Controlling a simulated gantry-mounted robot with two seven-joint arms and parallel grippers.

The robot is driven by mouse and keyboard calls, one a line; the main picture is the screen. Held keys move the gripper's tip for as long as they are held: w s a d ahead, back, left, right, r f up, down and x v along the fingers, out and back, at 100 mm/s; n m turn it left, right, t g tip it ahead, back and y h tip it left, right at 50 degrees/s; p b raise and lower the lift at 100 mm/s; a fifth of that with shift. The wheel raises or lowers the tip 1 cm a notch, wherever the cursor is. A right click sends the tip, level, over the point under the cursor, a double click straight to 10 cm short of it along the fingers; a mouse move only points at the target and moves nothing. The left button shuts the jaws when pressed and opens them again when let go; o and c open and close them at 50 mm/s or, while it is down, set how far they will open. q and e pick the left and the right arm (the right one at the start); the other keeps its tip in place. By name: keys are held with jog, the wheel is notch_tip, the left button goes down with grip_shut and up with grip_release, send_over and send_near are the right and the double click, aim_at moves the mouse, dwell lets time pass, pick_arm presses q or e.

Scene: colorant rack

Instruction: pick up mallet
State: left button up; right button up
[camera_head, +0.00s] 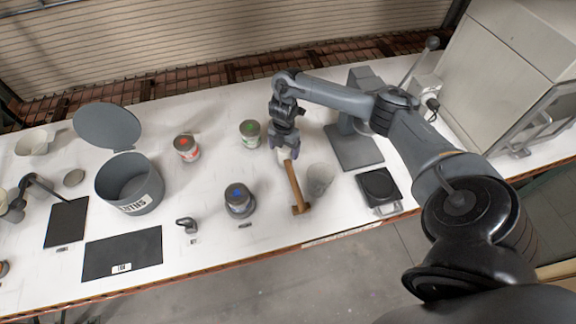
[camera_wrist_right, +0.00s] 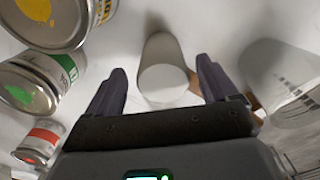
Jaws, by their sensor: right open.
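The mallet (camera_head: 295,187) lies on the white table, its brown wooden handle running toward the front edge. A pale cylinder that looks like its head (camera_wrist_right: 163,75) shows in the right wrist view. My right gripper (camera_head: 284,152) is above the far end of the mallet. In the right wrist view its open fingers (camera_wrist_right: 160,88) are on either side of the pale cylinder, with a gap to each. Part of the brown handle is behind the right-hand finger. I cannot identify my left gripper in the head view.
A clear beaker (camera_head: 320,178) stands close right of the mallet. A grey bucket (camera_head: 130,185) is farther left, a black scale (camera_head: 379,187) to the right.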

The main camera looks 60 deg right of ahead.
jog(key=shift+s+f, duration=0.2)
jog(key=shift+f, duration=2)
jog(key=shift+d, duration=0.1)
jog(key=shift+c, duration=0.5)
jog(key=shift+r, duration=0.1)
jog(key=c, duration=1.1)
jog(key=shift+r, duration=0.1)
